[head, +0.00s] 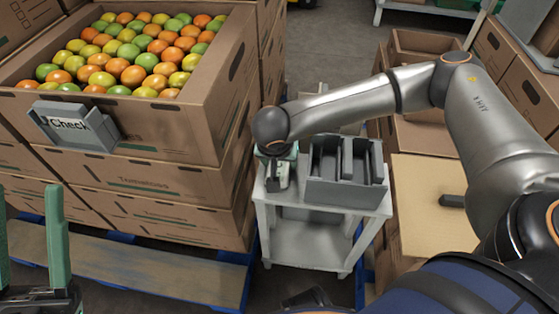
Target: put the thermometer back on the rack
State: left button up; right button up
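A grey rack with upright dividers and open slots (318,190) stands on a small white side table (310,245). My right gripper (279,182) points down over the left part of that table, just left of the rack. A small grey shape shows at its fingers, but I cannot tell whether it is the thermometer or part of the gripper. I cannot make out the thermometer for sure anywhere. My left gripper (28,190) is at the lower left, its two green fingers wide apart with nothing between them.
Cartons (425,215) stand close right of the table. Grey floor shows behind.

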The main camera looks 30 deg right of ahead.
jog(key=o, duration=0.4)
pick_arm(q)
jog(key=shift+r, duration=0.1)
pick_arm(e)
jog(key=shift+r, duration=0.1)
jog(key=shift+r+p, duration=0.3)
pick_arm(q)
jog(key=shift+s+a+r+m+p, duration=0.1)
jog(key=shift+r+m+p, duration=0.1)
jog(key=shift+r+p, duration=0.7)
jog(key=shift+a+r+m+p, duration=0.1)
jog(key=shift+r+m+p, duration=0.1)
jog(key=shift+r+p, duration=0.7)
pick_arm(e)
jog(key=shift+v, duration=5.85)
